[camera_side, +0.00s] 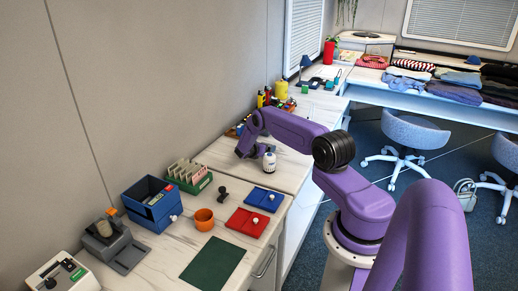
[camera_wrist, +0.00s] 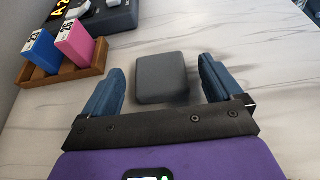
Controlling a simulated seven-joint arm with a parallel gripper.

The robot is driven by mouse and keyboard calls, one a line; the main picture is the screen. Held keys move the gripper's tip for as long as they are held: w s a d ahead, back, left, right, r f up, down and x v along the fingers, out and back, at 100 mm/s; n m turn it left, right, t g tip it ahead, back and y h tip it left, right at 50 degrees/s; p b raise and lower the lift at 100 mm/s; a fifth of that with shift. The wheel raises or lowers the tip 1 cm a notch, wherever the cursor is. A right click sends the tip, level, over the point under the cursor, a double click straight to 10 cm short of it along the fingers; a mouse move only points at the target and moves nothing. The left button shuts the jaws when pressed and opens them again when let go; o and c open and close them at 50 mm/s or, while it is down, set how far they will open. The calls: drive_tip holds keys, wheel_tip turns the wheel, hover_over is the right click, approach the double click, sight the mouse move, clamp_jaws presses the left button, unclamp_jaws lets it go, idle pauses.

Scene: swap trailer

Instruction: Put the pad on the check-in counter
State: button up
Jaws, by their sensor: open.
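In the wrist view a dark grey square pad (camera_wrist: 163,76) lies flat on a pale marble-look worktop (camera_wrist: 230,35). My gripper (camera_wrist: 162,66) is open, with its blue fingers either side of the pad, apparently not touching it. In the side view my gripper (camera_side: 244,151) is low over the far stretch of worktop, and I cannot make out the pad there. No counter carries a readable name; the near counter (camera_side: 170,262) holds a dark green mat (camera_side: 213,263), a red tray (camera_side: 249,222) and a blue tray (camera_side: 264,199).
A wooden holder (camera_wrist: 70,73) with blue and pink numbered tags stands left in the wrist view. A white bottle (camera_side: 269,162) stands near my gripper. The near counter also has an orange cup (camera_side: 204,220), a blue box (camera_side: 150,204) and a green card rack (camera_side: 188,176).

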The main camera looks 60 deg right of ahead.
drive_tip(key=v, duration=1.2)
drive_tip(key=shift+w+r, duration=0.1)
drive_tip(key=shift+r, duration=0.05)
drive_tip(key=s+a+r+m+t+y, duration=0.1)
drive_tip(key=a+r+y, duration=0.1)
drive_tip(key=a+r, duration=0.6)
drive_tip(key=s+a+r+m+y, duration=0.1)
drive_tip(key=a+r+m, duration=0.15)
drive_tip(key=a, duration=0.95)
drive_tip(key=s+a+r+m+t+y, duration=0.1)
drive_tip(key=a+r+y, duration=0.1)
drive_tip(key=a+r, duration=0.6)
drive_tip(key=s+a+r+y, duration=0.3)
drive_tip(key=s+a+y, duration=0.1)
drive_tip(key=s+a, duration=0.9)
drive_tip(key=s+a+r+g+y, duration=0.1)
drive_tip(key=s+a+y, duration=0.1)
drive_tip(key=s, duration=0.6)
drive_tip(key=s+a+r+y, duration=0.1)
drive_tip(key=s+a+y, duration=0.1)
drive_tip(key=s, duration=0.6)
drive_tip(key=shift+s+m+g+y, duration=0.4)
drive_tip(key=shift+m+y, duration=0.05)
drive_tip(key=shift+y, duration=0.05)
